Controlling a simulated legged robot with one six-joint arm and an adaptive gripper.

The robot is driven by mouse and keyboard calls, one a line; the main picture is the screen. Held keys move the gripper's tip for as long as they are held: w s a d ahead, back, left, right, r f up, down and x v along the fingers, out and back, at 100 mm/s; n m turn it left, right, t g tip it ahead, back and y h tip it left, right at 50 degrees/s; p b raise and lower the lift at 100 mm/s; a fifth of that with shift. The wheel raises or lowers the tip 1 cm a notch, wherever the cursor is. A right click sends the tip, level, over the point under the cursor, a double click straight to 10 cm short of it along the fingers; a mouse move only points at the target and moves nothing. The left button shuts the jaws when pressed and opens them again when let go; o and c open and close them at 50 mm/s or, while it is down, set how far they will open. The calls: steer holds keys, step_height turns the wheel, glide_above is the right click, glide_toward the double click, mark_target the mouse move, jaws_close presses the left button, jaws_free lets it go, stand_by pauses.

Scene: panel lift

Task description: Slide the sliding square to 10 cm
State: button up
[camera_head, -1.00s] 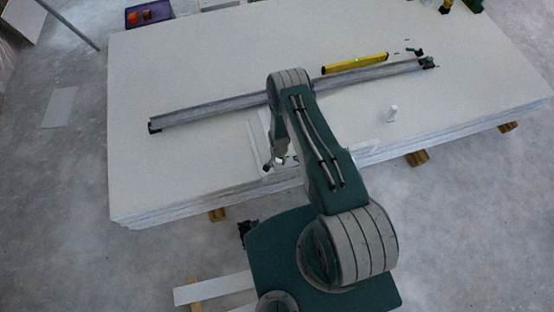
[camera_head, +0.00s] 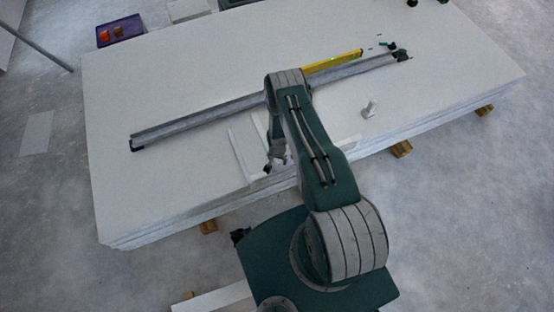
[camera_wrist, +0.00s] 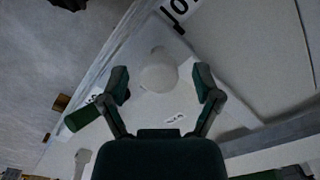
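The sliding square appears as a white flat piece with a pale round knob (camera_wrist: 158,72) in the wrist view. In the head view, white strips (camera_head: 240,157) that seem to belong to it lie at the near edge of the panel stack, partly hidden by my arm. My gripper (camera_wrist: 162,82) is open, with one finger on each side of the knob and a visible gap to both. A white label with large dark digits, apparently a 10 (camera_wrist: 179,10), lies ahead of the knob. Small writing by the knob is unreadable. My gripper (camera_head: 273,163) is small and partly hidden in the head view.
A white panel stack (camera_head: 150,185) rests on wooden blocks. A long metal rail (camera_head: 200,120) lies across it, with a yellow level (camera_head: 333,61) behind. A small white object (camera_head: 370,108) stands to the right. A purple tray (camera_head: 120,30) is at the far left. Floor is open at left.

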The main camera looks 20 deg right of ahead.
step_height(320, 180, up, 12)
stand_by(0.7)
stand_by(0.4)
